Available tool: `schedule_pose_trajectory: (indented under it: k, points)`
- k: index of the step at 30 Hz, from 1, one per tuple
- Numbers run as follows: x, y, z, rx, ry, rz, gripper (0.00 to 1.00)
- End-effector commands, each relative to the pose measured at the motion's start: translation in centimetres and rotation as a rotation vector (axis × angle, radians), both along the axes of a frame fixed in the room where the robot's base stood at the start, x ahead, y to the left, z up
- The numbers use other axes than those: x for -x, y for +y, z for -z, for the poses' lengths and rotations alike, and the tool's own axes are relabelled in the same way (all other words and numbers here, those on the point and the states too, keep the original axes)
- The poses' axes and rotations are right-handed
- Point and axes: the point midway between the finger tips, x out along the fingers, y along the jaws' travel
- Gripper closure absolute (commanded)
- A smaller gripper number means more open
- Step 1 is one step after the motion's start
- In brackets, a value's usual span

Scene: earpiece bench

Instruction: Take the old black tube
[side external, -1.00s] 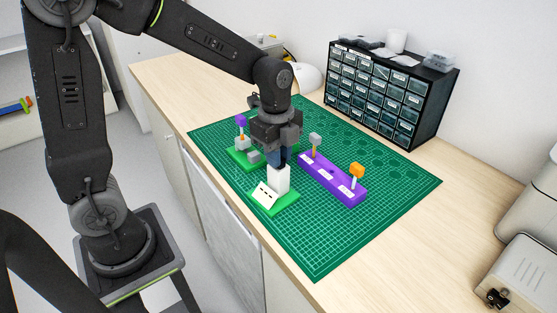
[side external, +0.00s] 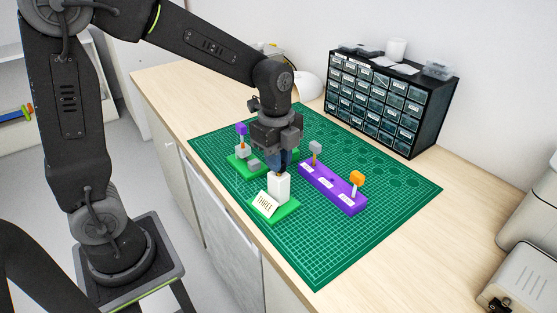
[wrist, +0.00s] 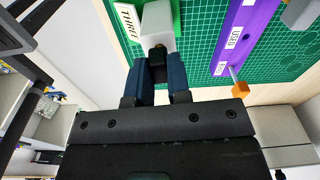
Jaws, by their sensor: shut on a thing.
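My gripper (side external: 277,168) is above the white block (side external: 279,187) on a green base with a sign reading THREE (side external: 266,202). In the wrist view, my gripper's two blue fingers (wrist: 157,72) are closed on a small black piece, which looks like the black tube (wrist: 157,66). A small tan and dark bit shows at its far end, close to the white block (wrist: 158,22). I cannot tell whether the tube touches the block. In the side view the fingers hide the tube.
A purple rack (side external: 335,190), with a label reading USED in the wrist view, stands to the right with a grey-topped piece (side external: 316,147) and an orange-topped piece (side external: 357,178). A purple-topped piece (side external: 241,129) stands behind left. A drawer cabinet (side external: 385,100) is at the back. The front-right mat is clear.

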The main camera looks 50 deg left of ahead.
Motion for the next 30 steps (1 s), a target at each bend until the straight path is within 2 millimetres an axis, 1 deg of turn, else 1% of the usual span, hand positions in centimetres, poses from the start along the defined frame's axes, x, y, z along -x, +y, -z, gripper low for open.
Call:
schedule_pose_trajectory:
  k: [26, 30]
  points:
    - [0.0, 0.0, -2.0, 0.000, -0.001, 0.000, 1.00]
    - [-0.1, 0.0, -2.8, 0.000, -0.003, 0.000, 1.00]
